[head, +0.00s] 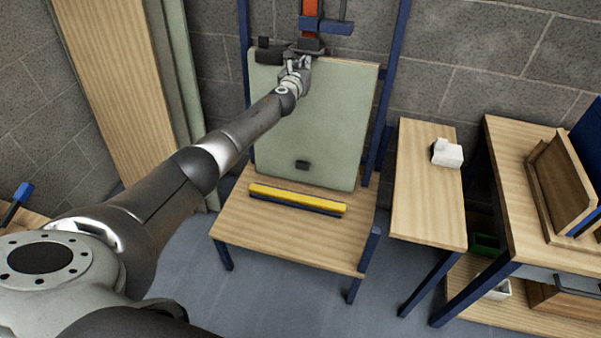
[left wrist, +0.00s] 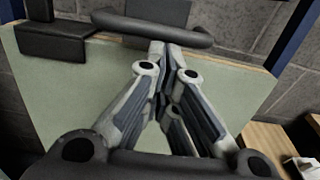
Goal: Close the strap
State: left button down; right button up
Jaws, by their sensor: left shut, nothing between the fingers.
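An orange strap (head: 310,10) hangs at the top of the head view, above a pale green panel (head: 335,115) that leans upright against a blue frame. A dark clamp-like bar (head: 290,53) sits at the panel's top edge, below the strap; a dark bar also shows in the left wrist view (left wrist: 150,28). My left gripper (head: 303,62) is at the panel's top edge, just below the dark bar. In the left wrist view its fingers (left wrist: 165,95) are together with nothing between them. I cannot tell whether the fingertips touch the bar. My right gripper is not in view.
The panel stands on a wooden bench (head: 290,240) behind a yellow bar (head: 297,200). A side table (head: 425,200) with a white object (head: 447,153) stands to the right, beside a wooden workbench (head: 515,200). Tall wooden boards (head: 115,80) lean at the left.

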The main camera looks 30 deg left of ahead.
pick_arm(q)
jog(key=shift+w+r+p, duration=0.1)
jog(key=shift+r+p, duration=0.2)
jog(key=shift+r, duration=0.3)
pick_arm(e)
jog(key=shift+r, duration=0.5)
pick_arm(q)
jog(key=shift+r, duration=0.2)
jog(key=shift+f, duration=0.1)
jog(key=s+d+f, duration=0.1)
jog(key=s, duration=0.4)
jog(key=s+d+f+p, duration=0.1)
jog(key=s+f, duration=0.1)
jog(key=s, duration=0.4)
jog(key=shift+d+f, duration=0.25)
jog(key=shift+d, duration=0.05)
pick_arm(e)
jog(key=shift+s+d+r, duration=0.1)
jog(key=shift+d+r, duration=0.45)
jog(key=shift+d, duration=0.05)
pick_arm(q)
jog(key=shift+f, duration=0.1)
